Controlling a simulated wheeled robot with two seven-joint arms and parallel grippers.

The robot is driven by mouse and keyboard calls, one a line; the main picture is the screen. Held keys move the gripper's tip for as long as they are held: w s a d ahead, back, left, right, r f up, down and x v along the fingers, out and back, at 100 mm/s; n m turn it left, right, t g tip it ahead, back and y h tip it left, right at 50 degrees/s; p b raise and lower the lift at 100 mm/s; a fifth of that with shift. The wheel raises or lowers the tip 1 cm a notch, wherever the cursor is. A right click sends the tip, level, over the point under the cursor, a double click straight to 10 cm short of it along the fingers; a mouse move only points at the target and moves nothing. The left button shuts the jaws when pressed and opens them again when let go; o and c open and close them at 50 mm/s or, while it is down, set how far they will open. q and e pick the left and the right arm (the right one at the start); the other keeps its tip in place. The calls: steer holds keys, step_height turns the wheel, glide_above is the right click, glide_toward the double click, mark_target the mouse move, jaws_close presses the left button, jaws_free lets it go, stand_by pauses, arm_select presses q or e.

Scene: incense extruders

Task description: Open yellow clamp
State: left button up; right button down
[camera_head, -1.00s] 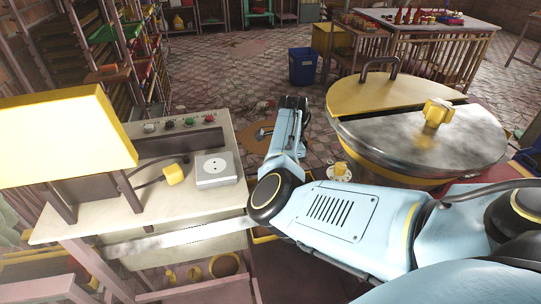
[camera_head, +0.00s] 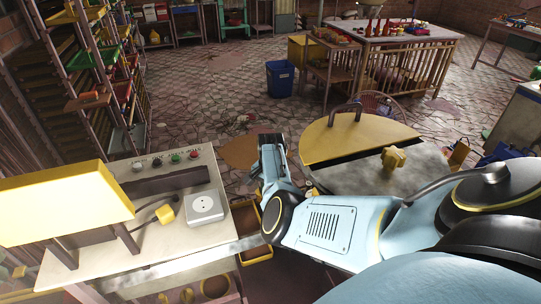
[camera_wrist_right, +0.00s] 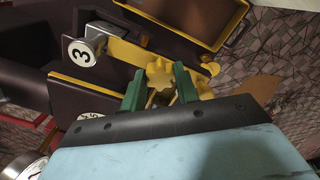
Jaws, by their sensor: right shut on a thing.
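A yellow star-shaped knob (camera_wrist_right: 158,72) sits on a flat yellow bar (camera_wrist_right: 130,54) in the right wrist view; together they look like the yellow clamp. My right gripper (camera_wrist_right: 160,86) has its green fingers on either side of the knob and is shut on it. My left gripper is in neither view.
A round drum lid (camera_head: 345,135), half yellow and half grey, with another yellow knob (camera_head: 395,158), lies beyond my arm. A bench (camera_head: 165,235) with buttons and a socket plate (camera_head: 205,207) stands at left. A blue bin (camera_head: 280,78) is on the floor behind.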

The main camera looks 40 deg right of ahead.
stand_by(0.3)
steer(key=c, duration=1)
jaws_free()
steer(key=shift+c, duration=0.2)
steer(key=shift+r, duration=0.1)
step_height(320, 180, up, 13)
steer(key=p, duration=0.1)
steer(key=shift+r, duration=0.15)
steer(key=shift+c, duration=0.3)
